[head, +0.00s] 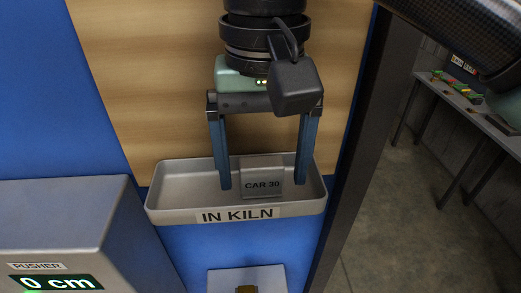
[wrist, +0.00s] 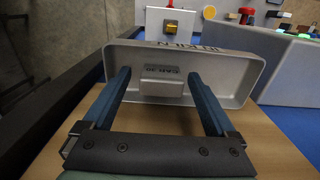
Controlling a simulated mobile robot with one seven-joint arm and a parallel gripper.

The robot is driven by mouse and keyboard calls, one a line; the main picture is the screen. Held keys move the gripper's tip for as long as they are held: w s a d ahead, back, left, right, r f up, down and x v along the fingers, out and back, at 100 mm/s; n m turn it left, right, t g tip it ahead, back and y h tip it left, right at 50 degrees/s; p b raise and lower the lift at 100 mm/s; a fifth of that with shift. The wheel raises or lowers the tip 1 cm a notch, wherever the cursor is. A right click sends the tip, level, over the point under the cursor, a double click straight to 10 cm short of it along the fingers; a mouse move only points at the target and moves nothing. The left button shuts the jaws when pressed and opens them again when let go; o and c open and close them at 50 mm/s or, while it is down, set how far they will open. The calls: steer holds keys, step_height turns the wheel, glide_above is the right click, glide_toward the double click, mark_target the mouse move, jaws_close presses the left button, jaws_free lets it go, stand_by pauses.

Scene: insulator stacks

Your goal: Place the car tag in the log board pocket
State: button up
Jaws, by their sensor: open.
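The car tag (head: 262,170), a small grey plate marked CAR 30, is in the grey tray pocket labelled IN KILN (head: 165,207) on the board. It also shows in the wrist view (wrist: 162,88), inside the tray (wrist: 232,85). My gripper (head: 262,184) points down, its two blue fingers wide apart. In the head view one finger stands to the left of the tag and one to the right, with gaps on both sides. In the wrist view the fingers (wrist: 157,76) also reach toward the tray on both sides of the tag. The gripper appears empty.
A wooden board panel (head: 130,100) rises behind the tray. A grey box labelled PUSHER (head: 70,215), reading 0 cm, stands at the lower left. A small plate with an amber button (head: 247,280) is below the tray. A dark post (head: 350,150) borders the right side.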

mark_target(263, 164)
steer(key=shift+s+r, duration=0.1)
steer(key=shift+r, duration=3.85)
